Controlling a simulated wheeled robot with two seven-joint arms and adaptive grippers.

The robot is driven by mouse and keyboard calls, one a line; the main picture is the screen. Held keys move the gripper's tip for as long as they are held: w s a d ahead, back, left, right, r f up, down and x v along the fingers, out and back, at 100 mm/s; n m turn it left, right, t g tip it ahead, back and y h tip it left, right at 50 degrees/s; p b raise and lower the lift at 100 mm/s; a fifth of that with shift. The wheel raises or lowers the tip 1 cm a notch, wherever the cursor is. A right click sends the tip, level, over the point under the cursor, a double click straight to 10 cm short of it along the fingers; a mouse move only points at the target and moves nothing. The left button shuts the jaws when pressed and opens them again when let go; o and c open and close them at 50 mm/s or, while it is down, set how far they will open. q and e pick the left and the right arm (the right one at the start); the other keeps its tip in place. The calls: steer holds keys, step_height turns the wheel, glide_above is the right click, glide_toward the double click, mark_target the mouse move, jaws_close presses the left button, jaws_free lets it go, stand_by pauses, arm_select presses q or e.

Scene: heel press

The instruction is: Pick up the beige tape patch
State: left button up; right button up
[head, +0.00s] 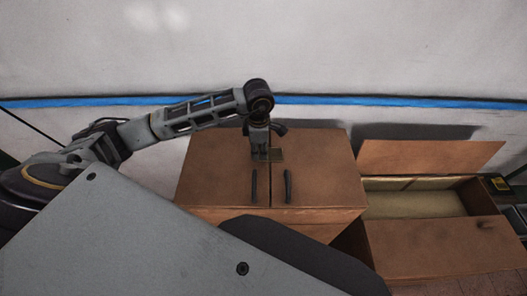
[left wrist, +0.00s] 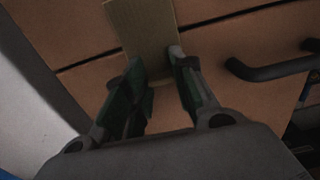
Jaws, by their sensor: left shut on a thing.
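The beige tape patch (left wrist: 143,28) is a flat, pale rectangle. In the left wrist view its lower part sits between the fingers of my left gripper (left wrist: 155,75), and the rest reaches out past the fingertips. In the head view the patch (head: 277,155) is a small tan piece at the tip of my left gripper (head: 265,153), over the brown cabinet (head: 222,172). My left gripper is shut on the patch. I cannot tell whether the patch still touches the cabinet. My right gripper is not in view.
The cabinet has two dark bar handles, left (head: 254,186) and right (head: 288,185); one handle (left wrist: 270,70) is close right of the fingers in the left wrist view. An open brown box (head: 430,250) with a pale interior stands right of the cabinet. A wall with a blue stripe (head: 400,102) is behind.

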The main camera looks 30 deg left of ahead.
mark_target(259, 151)
arm_select(q)
step_height(259, 151, up, 9)
steer(key=shift+r+b, duration=0.1)
steer(key=shift+b, duration=0.55)
steer(key=shift+c, duration=0.5)
steer(key=shift+r, duration=0.35)
steer(key=shift+r, duration=0.25)
steer(key=shift+r+p, duration=0.5)
steer(key=shift+r, duration=0.8)
